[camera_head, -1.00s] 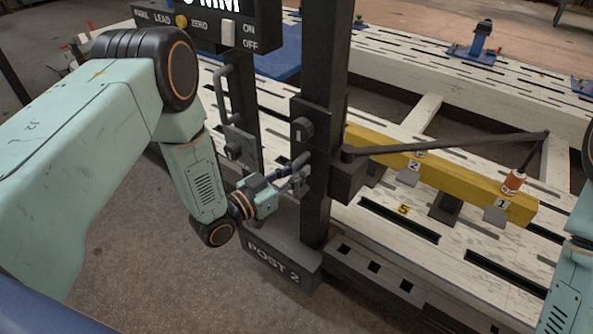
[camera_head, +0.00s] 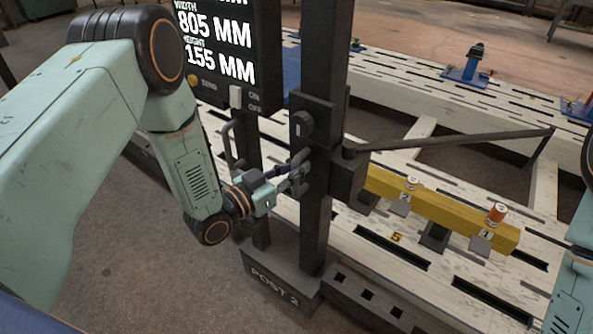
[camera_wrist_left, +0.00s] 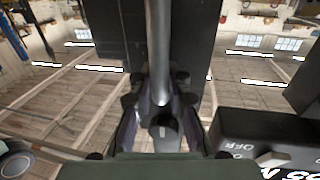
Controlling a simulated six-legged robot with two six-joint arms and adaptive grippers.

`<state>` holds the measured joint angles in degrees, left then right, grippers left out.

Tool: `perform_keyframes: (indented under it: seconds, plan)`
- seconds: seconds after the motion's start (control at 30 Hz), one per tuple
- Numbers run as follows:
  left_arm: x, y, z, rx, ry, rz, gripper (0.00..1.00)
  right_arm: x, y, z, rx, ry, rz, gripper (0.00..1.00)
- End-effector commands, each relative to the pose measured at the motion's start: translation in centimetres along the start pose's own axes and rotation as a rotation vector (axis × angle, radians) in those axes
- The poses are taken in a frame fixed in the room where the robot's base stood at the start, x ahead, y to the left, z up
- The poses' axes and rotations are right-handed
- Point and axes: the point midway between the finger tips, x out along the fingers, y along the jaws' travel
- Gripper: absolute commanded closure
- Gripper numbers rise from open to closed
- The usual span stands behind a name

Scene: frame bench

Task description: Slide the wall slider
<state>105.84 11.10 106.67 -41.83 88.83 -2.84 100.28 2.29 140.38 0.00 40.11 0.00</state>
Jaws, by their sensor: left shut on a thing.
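The black slider carriage (camera_head: 318,125) sits around the dark upright post marked POST 2 (camera_head: 320,235), with a round knob on its face. A thin black arm (camera_head: 450,140) reaches from it to the right, its tip apart from the orange-and-white cylinder. My left gripper (camera_head: 296,180) is shut at the front of the carriage. In the left wrist view its fingers (camera_wrist_left: 160,100) close around a grey bar handle (camera_wrist_left: 158,45); the exact contact is partly hidden. My right gripper is outside the views; only part of my right arm shows at the right edge.
A black display box (camera_head: 225,55) reads 805 MM and 155 MM, with a switch. A yellow beam (camera_head: 440,210) carries the orange-and-white cylinder (camera_head: 497,214) on a pale slotted bench (camera_head: 380,235). Blue fixtures (camera_head: 465,75) stand farther back.

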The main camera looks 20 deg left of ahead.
Motion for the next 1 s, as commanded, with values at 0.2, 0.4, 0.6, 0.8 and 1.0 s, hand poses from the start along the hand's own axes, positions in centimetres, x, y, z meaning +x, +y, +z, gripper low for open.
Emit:
perform_keyframes:
  seconds: [0.2, 0.4, 0.6, 0.8, 1.0]
  plan:
    - [-0.05, -0.08, -1.10, 0.000, 0.004, -0.002, 1.00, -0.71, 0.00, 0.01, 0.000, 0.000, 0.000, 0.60]
    - [-0.05, -0.07, -1.08, 0.000, 0.003, -0.002, 1.00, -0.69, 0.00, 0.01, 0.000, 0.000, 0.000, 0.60]
    - [-0.06, -0.06, -1.03, -0.001, 0.002, -0.002, 0.84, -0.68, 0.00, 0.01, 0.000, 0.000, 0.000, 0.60]
    - [-0.04, -0.03, -0.98, 0.000, 0.001, -0.001, 0.67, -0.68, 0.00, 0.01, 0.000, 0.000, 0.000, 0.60]
    - [-0.02, 0.00, -0.97, 0.000, 0.000, 0.000, 0.61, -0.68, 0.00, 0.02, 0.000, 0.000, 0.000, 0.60]
